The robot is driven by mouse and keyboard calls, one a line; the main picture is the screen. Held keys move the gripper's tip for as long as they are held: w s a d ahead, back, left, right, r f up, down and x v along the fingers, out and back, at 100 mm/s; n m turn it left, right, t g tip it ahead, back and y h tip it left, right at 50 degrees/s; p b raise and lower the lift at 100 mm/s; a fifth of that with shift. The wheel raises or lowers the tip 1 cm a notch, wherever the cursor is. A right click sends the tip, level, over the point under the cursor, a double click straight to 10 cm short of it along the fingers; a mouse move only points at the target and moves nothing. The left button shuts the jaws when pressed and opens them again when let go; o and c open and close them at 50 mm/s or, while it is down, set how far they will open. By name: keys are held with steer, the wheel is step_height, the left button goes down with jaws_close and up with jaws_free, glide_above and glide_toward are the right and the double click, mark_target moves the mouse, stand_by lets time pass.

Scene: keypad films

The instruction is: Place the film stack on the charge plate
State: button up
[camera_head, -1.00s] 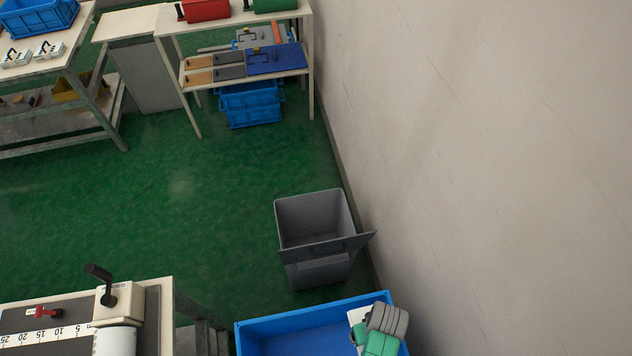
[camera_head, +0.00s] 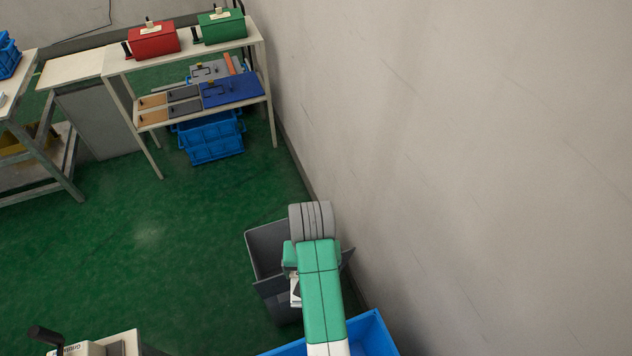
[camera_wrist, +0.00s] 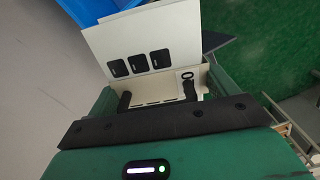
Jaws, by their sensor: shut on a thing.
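The film stack (camera_wrist: 145,42) is a white sheet with three black squares, held at my gripper (camera_wrist: 157,92) in the wrist view. The dark fingers are shut on its lower edge, which is partly hidden. In the head view only a small white piece of the film stack (camera_head: 296,291) shows beside my green and grey arm, which hides most of the gripper. It is above or near the grey bin. I cannot identify the charge plate for certain in either view.
A grey bin (camera_head: 266,250) stands on the green floor by the wall, with a blue crate (camera_head: 372,334) in front. A rack (camera_head: 188,111) at the back carries red and green boxes above and coloured plates below. A bench is at lower left. Floor between is clear.

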steer(key=s+r+p, duration=0.4)
steer(key=r+p, duration=1.2)
steer(key=s+r+p, duration=0.3)
steer(key=r+p, duration=1.4)
steer(key=shift+s+d, duration=0.15)
steer(key=shift+s, duration=0.25)
